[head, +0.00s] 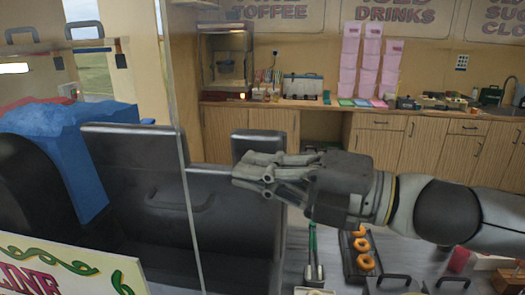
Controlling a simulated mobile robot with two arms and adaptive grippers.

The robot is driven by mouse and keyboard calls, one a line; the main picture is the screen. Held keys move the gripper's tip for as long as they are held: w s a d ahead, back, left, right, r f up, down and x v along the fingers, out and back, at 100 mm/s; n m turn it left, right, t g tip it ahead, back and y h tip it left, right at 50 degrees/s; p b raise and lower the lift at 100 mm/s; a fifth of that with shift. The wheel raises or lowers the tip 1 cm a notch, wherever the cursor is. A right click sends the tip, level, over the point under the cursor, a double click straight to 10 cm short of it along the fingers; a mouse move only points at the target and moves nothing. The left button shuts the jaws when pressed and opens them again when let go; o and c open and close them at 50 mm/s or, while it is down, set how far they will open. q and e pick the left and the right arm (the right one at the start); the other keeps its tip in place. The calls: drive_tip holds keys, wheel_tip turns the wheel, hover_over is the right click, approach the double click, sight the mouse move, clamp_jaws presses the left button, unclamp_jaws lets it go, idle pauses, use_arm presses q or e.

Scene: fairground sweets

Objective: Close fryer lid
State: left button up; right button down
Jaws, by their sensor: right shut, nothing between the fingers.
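My right gripper (248,178) comes in from the right and is shut and empty, its fingertips pointing left. It overlaps the upper right part of a large dark body in the picture; I cannot tell if it touches. That body has an upright dark panel with a bar handle (180,203), partly behind a clear pane. Two dark flat pieces with raised handles, a left one (391,284) and a right one (451,284), show at the bottom right, cut off by the frame. I cannot tell for sure which part is the fryer lid. My left gripper is not in view.
A clear pane's edge (186,180) stands left of my right gripper. Below the gripper are tongs (314,262) and a dark tray (350,277) with several doughnuts (362,245). A wooden counter (375,137) runs along the back. A blue item (85,150) is at left.

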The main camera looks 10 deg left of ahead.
drive_tip(key=w, duration=0.1)
drive_tip(key=w+p, duration=0.2)
drive_tip(key=w, duration=0.1)
drive_tip(key=shift+r, duration=0.25)
drive_tip(key=shift+a, duration=0.15)
